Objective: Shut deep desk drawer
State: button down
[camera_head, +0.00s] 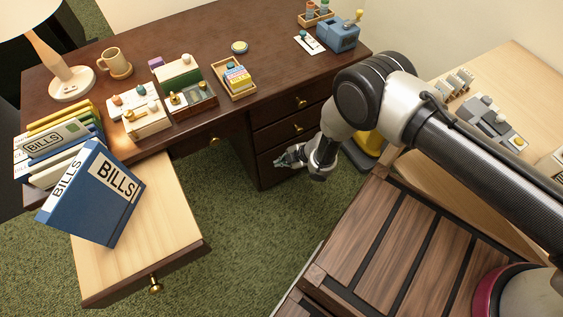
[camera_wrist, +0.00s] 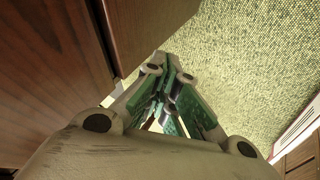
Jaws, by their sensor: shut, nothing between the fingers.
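The dark wood desk (camera_head: 225,45) has a right pedestal with stacked drawers and brass knobs. Its lowest, deep drawer front (camera_head: 268,172) looks about flush with the fronts above, but my gripper and arm hide part of it, so I cannot tell whether a gap is left. My gripper (camera_head: 281,161) is shut and empty, low in front of that drawer. In the wrist view the shut green-padded fingers (camera_wrist: 172,75) point along brown wood panels (camera_wrist: 45,75), with a dark seam between them. I cannot tell whether they touch.
A pale, dark-fronted drawer (camera_head: 175,225) sticks out at the left, with a blue BILLS binder (camera_head: 95,195) tilted over it. A slatted wood table (camera_head: 385,250) fills the lower right. Green carpet (camera_head: 230,225) lies clear between them. A yellow object (camera_head: 371,143) stands behind my arm.

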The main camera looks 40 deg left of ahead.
jog(key=v, duration=1)
jog(key=shift+d, duration=0.3)
